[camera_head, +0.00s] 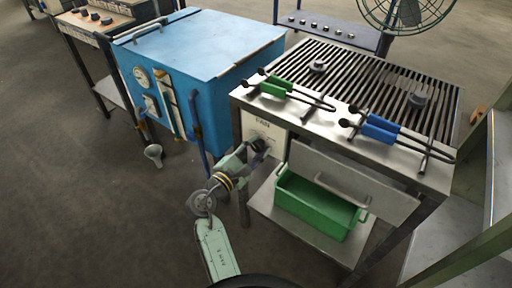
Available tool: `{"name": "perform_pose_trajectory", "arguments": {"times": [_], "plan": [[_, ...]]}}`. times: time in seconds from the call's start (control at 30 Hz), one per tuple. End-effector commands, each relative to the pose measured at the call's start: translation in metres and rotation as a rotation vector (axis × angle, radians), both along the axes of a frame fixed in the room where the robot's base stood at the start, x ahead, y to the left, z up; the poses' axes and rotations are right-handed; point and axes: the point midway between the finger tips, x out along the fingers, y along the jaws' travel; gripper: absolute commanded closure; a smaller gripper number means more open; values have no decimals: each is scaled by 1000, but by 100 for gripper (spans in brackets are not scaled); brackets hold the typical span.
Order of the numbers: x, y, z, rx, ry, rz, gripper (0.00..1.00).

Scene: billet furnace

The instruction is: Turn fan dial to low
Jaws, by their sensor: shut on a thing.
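The pale panel (276,136) marked FAN is on the left front of the metal grate table. My gripper (259,147) reaches this panel from the lower left and is shut on the fan dial. The dark fingers cover most of the dial, so its pointer and setting cannot be read. The smaller marks around the dial are too small to read.
The grate table (345,125) carries green-handled tongs (278,88) and blue-handled tongs (382,129). A green bin (318,205) sits on its lower shelf. A blue furnace (200,50) stands left. A fan (405,14) is behind. A green-grey frame (482,200) is at right.

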Motion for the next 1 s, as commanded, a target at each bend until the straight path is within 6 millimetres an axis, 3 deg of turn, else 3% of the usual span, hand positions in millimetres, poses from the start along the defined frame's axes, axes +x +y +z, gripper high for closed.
{"name": "perform_pose_trajectory", "arguments": {"times": [0.17, 0.47, 1.0], "plan": [[0, 0, 0, 0, 0, 0, 95], [0, 0, -1, 35, -25, 0, 95], [0, 0, -4, 357, -259, -1, 95]]}}
